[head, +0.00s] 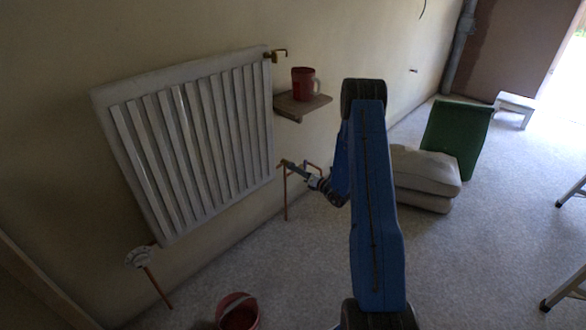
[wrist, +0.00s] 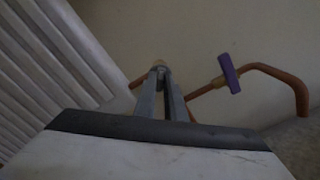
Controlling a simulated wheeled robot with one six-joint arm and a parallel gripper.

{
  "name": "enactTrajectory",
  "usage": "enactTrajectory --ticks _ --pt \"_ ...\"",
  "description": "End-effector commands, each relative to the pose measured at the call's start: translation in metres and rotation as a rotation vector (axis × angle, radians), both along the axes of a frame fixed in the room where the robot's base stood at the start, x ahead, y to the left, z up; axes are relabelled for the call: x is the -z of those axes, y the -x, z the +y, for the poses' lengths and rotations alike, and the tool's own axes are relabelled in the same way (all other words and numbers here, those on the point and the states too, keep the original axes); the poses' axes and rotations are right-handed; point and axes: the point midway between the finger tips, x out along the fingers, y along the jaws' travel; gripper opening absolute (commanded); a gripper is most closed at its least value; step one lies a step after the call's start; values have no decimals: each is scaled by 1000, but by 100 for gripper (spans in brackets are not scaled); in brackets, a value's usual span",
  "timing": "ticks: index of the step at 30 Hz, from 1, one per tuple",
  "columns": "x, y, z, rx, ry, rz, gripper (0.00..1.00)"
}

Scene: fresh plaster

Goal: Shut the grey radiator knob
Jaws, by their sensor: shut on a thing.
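My gripper (head: 291,166) reaches the valve at the radiator's lower right corner. In the wrist view its two grey fingers (wrist: 161,78) are shut on the grey radiator knob, which is mostly hidden between the fingertips. A small tan piece of the valve (wrist: 159,63) shows just beyond the tips. The knob's turned position cannot be told. The white radiator (head: 195,145) hangs on the wall, and its ribs also show at left in the wrist view (wrist: 62,45).
A purple handle (wrist: 229,73) sits on a copper pipe (wrist: 275,72) right of my fingers. A pale round dial (head: 138,257) is at the radiator's lower left. A red mug (head: 304,84) stands on a wall shelf (head: 300,104). Sacks (head: 425,172) lie right of my arm.

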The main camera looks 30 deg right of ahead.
Motion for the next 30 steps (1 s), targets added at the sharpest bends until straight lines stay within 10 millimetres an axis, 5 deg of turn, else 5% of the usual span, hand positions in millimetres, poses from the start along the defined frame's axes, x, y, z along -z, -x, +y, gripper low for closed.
enactTrajectory --ticks 30 --pt "0 1 0 1 -658 240 0"
